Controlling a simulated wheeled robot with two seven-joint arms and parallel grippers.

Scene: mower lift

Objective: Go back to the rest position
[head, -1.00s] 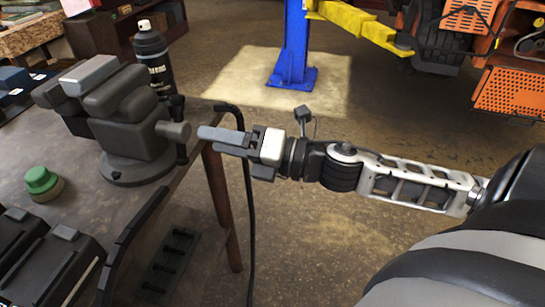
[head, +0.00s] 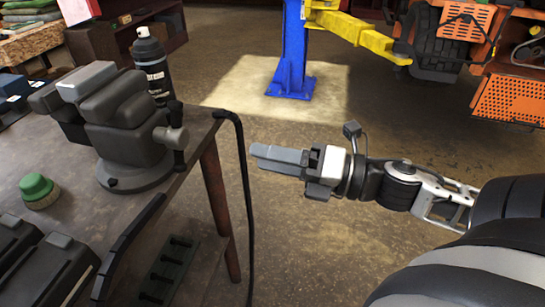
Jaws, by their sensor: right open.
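My right gripper (head: 280,159) is in the middle of the head view, pointing left. It is empty and hangs over open floor, just right of the workbench (head: 75,215) and its black cable (head: 243,190). It touches nothing that I can see. Its fingers overlap in this side view, but the jaws are open. My right arm (head: 400,183) comes in from the right edge and is bent. My left gripper is outside the view.
On the workbench stand a grey vise (head: 125,130), a black spray can (head: 151,68) and a green-capped button (head: 38,190). A blue lift post (head: 292,50) with a yellow arm (head: 365,35) and an orange mower (head: 510,95) stand behind. The floor between is clear.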

